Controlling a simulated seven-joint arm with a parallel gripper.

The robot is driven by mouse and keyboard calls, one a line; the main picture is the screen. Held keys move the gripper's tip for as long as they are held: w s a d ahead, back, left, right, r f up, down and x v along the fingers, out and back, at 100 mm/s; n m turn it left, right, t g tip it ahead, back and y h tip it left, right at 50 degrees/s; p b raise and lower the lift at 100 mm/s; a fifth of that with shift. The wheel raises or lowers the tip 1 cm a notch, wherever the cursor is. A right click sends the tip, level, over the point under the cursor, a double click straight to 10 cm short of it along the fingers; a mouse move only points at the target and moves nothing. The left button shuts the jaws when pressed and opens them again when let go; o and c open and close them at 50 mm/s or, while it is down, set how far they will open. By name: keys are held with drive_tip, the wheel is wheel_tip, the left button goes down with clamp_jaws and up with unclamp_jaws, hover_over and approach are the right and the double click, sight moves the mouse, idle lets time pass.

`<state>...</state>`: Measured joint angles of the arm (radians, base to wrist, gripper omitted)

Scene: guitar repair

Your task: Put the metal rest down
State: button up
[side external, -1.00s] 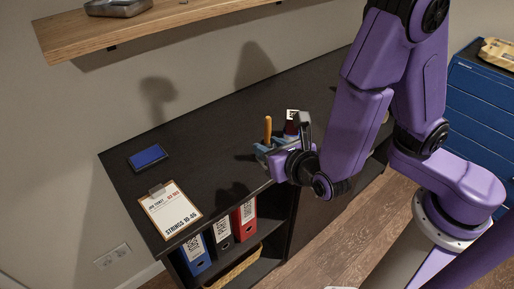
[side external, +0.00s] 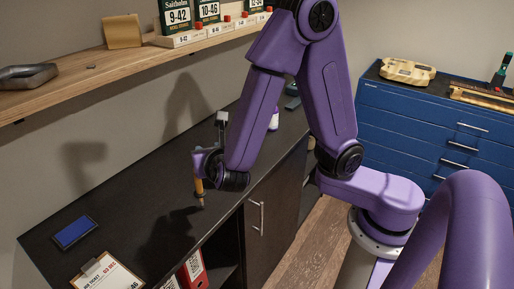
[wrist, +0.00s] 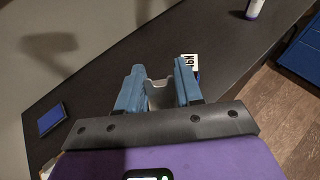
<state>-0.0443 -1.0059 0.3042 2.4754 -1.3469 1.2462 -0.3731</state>
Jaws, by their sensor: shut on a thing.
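My gripper (wrist: 158,95) points over the black bench, and its blue fingers are shut on a pale grey piece with a U-shaped notch, which I take to be the metal rest (wrist: 159,97). In the side view my gripper (side external: 197,163) is seen from beside, above the bench top, and its fingers largely hide what they hold. A tan, upright handle-like piece (side external: 199,188) shows just below the gripper; I cannot tell whether it touches the gripper. The lower part of the rest is hidden in the wrist view.
The black bench top (side external: 130,195) is largely clear. A blue pad (side external: 75,232) and a clipboard (side external: 105,275) lie at its left end. A white bottle (wrist: 255,8) and a labelled item (wrist: 188,62) stand farther along. A wooden shelf (side external: 100,72) hangs above, holding a grey metal object (side external: 28,76).

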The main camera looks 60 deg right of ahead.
drive_tip(key=s+d+m+g+h, duration=0.2)
drive_tip(key=d+m+g, duration=0.6)
drive_tip(key=d, duration=0.6)
drive_tip(key=s+d+m+g+h, duration=0.25)
drive_tip(key=d+m+g, duration=0.6)
drive_tip(key=d, duration=0.55)
drive_tip(key=shift+n, duration=0.45)
drive_tip(key=w+d+f, duration=0.2)
drive_tip(key=w+f, duration=0.2)
drive_tip(key=f, duration=0.1)
drive_tip(key=w+d+f, duration=0.2)
drive_tip(key=w+f, duration=0.2)
drive_tip(key=f, duration=0.1)
drive_tip(key=w+d+f, duration=0.2)
drive_tip(key=w+f, duration=0.2)
drive_tip(key=f, duration=0.1)
drive_tip(key=shift+w, duration=0.4)
drive_tip(key=shift+w+f, duration=0.1)
drive_tip(key=shift+f, duration=1.5)
drive_tip(key=shift+f, duration=0.15)
